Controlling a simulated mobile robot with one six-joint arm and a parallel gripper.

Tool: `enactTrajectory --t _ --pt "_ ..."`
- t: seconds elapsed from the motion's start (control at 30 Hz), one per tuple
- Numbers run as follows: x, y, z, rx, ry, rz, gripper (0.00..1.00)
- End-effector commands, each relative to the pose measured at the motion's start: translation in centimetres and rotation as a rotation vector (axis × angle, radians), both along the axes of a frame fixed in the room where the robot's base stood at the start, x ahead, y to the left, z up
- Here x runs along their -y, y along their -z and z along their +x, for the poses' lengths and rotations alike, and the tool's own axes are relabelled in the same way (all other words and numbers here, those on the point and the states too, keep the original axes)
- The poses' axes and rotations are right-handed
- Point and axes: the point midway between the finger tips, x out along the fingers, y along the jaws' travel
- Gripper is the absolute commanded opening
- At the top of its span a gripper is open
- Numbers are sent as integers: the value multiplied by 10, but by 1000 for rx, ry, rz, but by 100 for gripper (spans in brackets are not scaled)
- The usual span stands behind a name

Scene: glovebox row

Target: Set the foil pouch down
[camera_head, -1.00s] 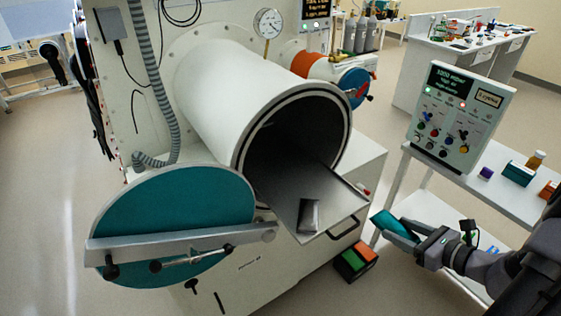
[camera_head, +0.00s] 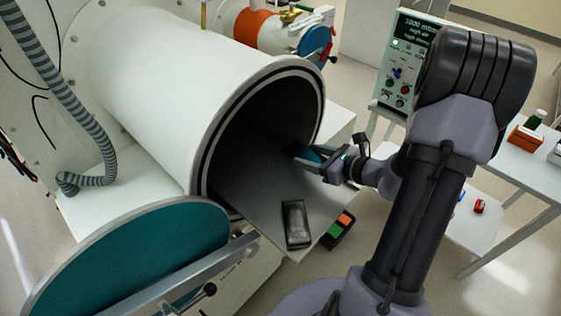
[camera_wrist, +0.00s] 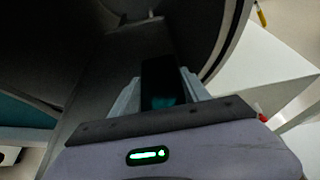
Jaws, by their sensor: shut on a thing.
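My gripper (camera_head: 312,162) is shut on the foil pouch (camera_head: 304,152), a flat, teal piece. The gripper reaches in from the right, at the right side of the round mouth of the white chamber (camera_head: 160,95). The pouch is just within the mouth, over the grey sliding tray (camera_head: 250,205); I cannot tell whether it touches the tray. In the wrist view the pouch (camera_wrist: 163,85) stands dark between the two pale fingers (camera_wrist: 162,92), with the dark chamber interior beyond.
A dark grey, glossy block (camera_head: 296,225) lies on the tray's front part. The round teal door (camera_head: 140,260) hangs open at the lower left. The chamber's rim (camera_head: 318,105) is close to my gripper. A control panel (camera_head: 400,70) and a white side table (camera_head: 525,170) stand right.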

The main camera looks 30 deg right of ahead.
Motion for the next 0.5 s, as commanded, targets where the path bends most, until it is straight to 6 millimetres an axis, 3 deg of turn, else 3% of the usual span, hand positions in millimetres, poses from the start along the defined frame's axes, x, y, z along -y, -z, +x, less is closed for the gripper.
enactTrajectory --t 0.1,0.2,0.27,0.5 --pt "-30 6 23 -1 -6 1 3" --pt "-43 6 35 -1 -3 1 3" --pt "-46 8 37 -1 -1 1 3" --pt "-46 44 38 -1 2 1 3"
